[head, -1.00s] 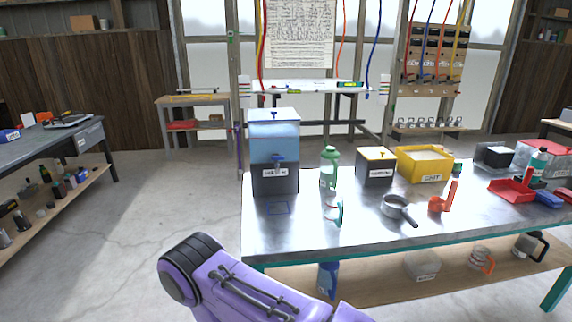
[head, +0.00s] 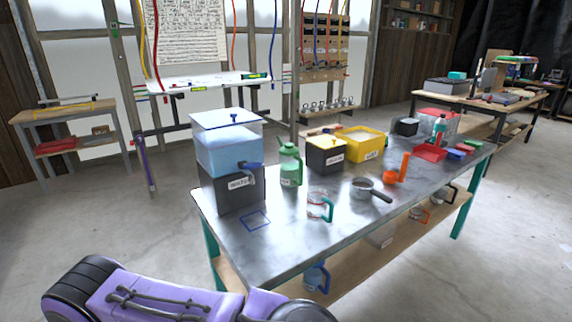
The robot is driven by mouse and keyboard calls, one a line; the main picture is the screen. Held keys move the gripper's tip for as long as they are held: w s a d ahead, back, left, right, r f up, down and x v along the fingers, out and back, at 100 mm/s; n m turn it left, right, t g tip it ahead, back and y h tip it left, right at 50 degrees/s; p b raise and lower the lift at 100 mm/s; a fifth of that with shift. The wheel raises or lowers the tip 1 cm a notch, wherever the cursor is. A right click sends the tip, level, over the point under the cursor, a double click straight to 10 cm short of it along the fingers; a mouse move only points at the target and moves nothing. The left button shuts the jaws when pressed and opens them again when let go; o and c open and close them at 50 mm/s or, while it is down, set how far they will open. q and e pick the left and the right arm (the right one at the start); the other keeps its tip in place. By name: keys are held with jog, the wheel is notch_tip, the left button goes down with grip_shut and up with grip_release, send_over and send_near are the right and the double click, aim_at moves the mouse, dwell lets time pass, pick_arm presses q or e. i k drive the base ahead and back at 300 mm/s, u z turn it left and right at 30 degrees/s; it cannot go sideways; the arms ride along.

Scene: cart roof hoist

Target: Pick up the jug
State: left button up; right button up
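A clear jug with a teal handle (head: 319,206) stands upright on the metal-topped table (head: 285,240), near its front edge. Its handle points to the right. Other handled vessels stand on the table's lower shelf: a blue one (head: 316,277), one with an orange handle (head: 419,215) and one with a black handle (head: 446,195). A green vessel with a handle (head: 290,166) stands behind the clear jug. One purple arm of mine shows at the bottom left, but neither gripper is in view.
A dispenser with a blue tap (head: 229,155) stands at the table's left end, with a blue square outline (head: 256,221) in front. A saucepan (head: 364,188), an orange holder (head: 392,177), a black box (head: 325,156) and a yellow bin (head: 372,144) stand nearby. The floor at right is clear.

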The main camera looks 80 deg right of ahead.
aim_at(291, 164)
jog(key=z, duration=0.5)
jog(key=i, duration=0.7)
jog(key=z, duration=0.75)
